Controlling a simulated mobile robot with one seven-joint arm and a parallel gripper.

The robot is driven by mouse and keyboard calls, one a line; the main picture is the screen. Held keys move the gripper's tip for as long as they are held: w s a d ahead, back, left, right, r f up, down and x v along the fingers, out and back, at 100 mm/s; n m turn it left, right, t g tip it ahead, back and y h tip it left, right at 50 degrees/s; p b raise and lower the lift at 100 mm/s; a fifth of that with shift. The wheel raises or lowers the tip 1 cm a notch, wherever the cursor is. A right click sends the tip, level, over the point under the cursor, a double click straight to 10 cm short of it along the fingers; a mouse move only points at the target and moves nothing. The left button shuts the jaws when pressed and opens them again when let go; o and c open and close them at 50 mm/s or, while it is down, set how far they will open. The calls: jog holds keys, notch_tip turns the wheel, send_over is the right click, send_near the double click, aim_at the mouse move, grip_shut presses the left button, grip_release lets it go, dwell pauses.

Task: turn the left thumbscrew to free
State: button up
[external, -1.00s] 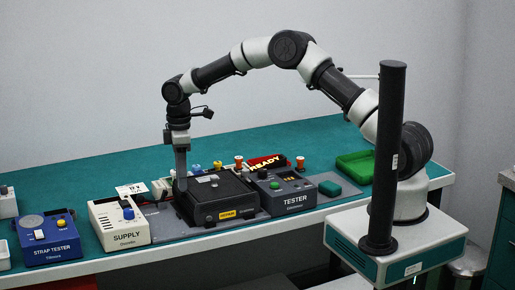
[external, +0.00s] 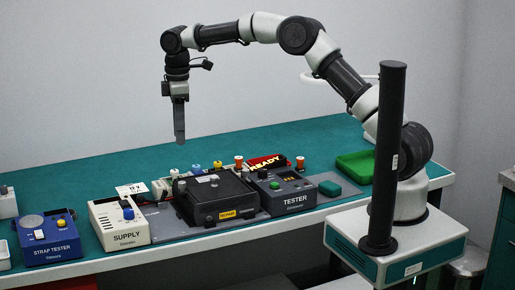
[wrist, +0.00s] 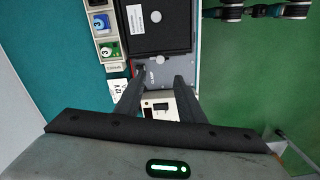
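The left thumbscrew (external: 182,186) appears to be the small pale round knob at the left side of the black box (external: 236,192). It also shows in the wrist view (wrist: 160,59), just beyond the fingertips. I cannot read its turned position. Another pale round knob (wrist: 155,16) shows on the black box's top. My gripper (external: 180,142) points straight down, well above the left thumbscrew and apart from it. In the wrist view my gripper (wrist: 161,77) has its two dark fingers spread, with nothing between them.
The cream supply unit (external: 119,224) and the blue strap tester (external: 48,240) stand left of the box. The tester (external: 284,190) stands right of it, with orange-topped posts behind. A green tray (external: 355,167) lies further right. The teal bench is clear behind.

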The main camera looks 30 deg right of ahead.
notch_tip(320, 180, up, 4)
jog(key=shift+f, duration=0.2)
dwell(0.3)
jog(key=s+d+r+m+t, duration=0.1)
jog(key=s+d+r+m, duration=0.25)
jog(key=d+r, duration=0.5)
jog(key=s+d+r+m+t, duration=0.25)
jog(key=s+d+r, duration=0.25)
jog(key=d, duration=0.7)
jog(key=s+d+f+m+t, duration=0.1)
jog(key=s+d+f+m, duration=0.1)
jog(key=s+d+m, duration=0.2)
jog(key=s+d+f+m+t+p, duration=0.1)
jog(key=s+d+f+m, duration=0.2)
jog(key=s+d, duration=0.7)
jog(key=s+m, duration=0.2)
jog(key=s, duration=0.3)
jog(key=shift+s+d, duration=0.15)
jog(key=shift+d, duration=0.05)
